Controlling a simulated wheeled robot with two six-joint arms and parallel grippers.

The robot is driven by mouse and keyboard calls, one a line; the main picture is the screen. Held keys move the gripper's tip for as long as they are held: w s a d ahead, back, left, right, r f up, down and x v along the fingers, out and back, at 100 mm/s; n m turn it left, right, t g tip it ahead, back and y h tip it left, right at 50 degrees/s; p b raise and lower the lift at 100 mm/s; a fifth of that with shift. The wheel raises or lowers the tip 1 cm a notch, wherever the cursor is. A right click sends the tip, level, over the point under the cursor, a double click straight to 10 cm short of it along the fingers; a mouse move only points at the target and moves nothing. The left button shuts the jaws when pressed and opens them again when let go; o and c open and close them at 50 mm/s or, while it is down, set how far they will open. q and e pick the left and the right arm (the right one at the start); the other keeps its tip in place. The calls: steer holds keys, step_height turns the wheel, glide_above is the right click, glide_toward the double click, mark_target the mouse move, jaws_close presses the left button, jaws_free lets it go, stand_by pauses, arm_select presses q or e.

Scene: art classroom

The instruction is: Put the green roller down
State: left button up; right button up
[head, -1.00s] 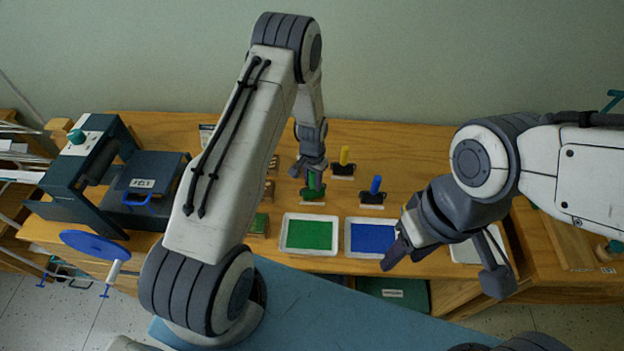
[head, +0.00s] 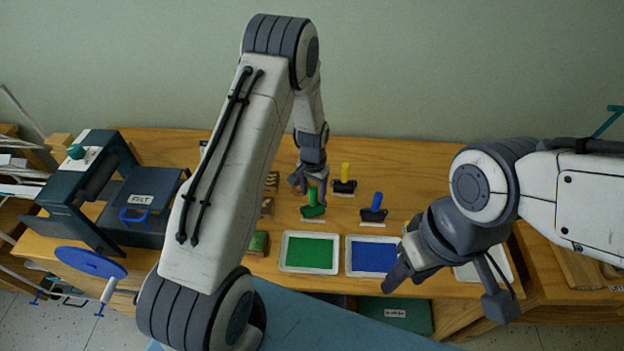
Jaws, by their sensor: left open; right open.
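The green roller (head: 313,205) stands upright on the wooden table behind the green ink tray, its green handle pointing up. A white label lies in front of it. My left gripper (head: 308,190) is open, just behind and above the roller, overlapping its handle in the picture; I cannot tell if they touch. My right gripper (head: 392,285) is open and empty in front of the blue tray's right side.
The yellow roller (head: 345,180) and blue roller (head: 375,208) stand to the right. The green tray (head: 284,254) and blue tray (head: 350,262) lie in front. A dark press (head: 92,190) with a blue wheel (head: 91,262) is at the left.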

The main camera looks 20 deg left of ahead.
arm_select(q)
step_height(320, 180, up, 8)
steer(key=shift+s+r+b, duration=0.1)
steer(key=shift+b, duration=0.95)
steer(key=s+d+r+m, duration=0.3)
steer(key=s+d+r, duration=0.9)
steer(key=d, duration=0.1)
steer(key=s+d+r+m, duration=0.1)
steer(key=s+r, duration=0.1)
steer(key=s, duration=0.6)
steer(key=s+d+r+m+h, duration=0.1)
steer(key=s+r, duration=0.1)
steer(key=s, duration=0.7)
steer(key=shift+d, duration=0.2)
